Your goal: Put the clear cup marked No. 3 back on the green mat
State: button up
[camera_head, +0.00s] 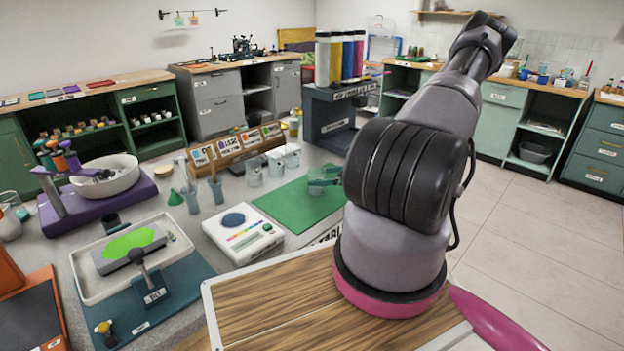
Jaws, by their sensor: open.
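The green mat (290,208) lies on the worktop in the middle of the view, left of my arm. A see-through, green-tinted shape (324,180), perhaps a clear cup, is at the mat's right side against my arm, which may hide part of it.
A white scale (243,236) stands at the mat's front left. Grey-blue tubes (217,191) and a wooden rack (235,148) stand left of and behind the cups. A dark stand with colored cylinders (338,115) is behind the mat. The mat's front left is bare.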

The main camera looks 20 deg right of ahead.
jog(key=v, duration=0.6)
jog(key=shift+s+d+r, duration=0.15)
jog(key=shift+s, duration=0.15)
jog(key=s+a+r+n+g, duration=0.1)
jog(key=a+r+n+g, duration=0.2)
jog(key=a+r+n, duration=0.35)
jog(key=s+a+r+n+g+h, duration=0.1)
jog(key=s+a+r+n+g, duration=0.2)
jog(key=r, duration=0.6)
jog(key=a+r+n+g, duration=0.2)
jog(key=a+r+n, duration=0.35)
jog(key=r, duration=0.25)
jog(key=s+a+r+n+t+h, duration=0.2)
jog(key=s+r+n, duration=0.2)
jog(key=s+r, duration=0.3)
jog(key=s+a+r+n+t+h, duration=0.2)
jog(key=s+r+n, duration=0.3)
jog(key=r, duration=0.5)
jog(key=s+a+h, duration=0.1)
jog(key=s, duration=0.1)
jog(key=shift+s+r+n, duration=0.25)
jog(key=shift+r+n, duration=0.05)
jog(key=shift+r, duration=0.05)
jog(key=shift+a, duration=0.3)
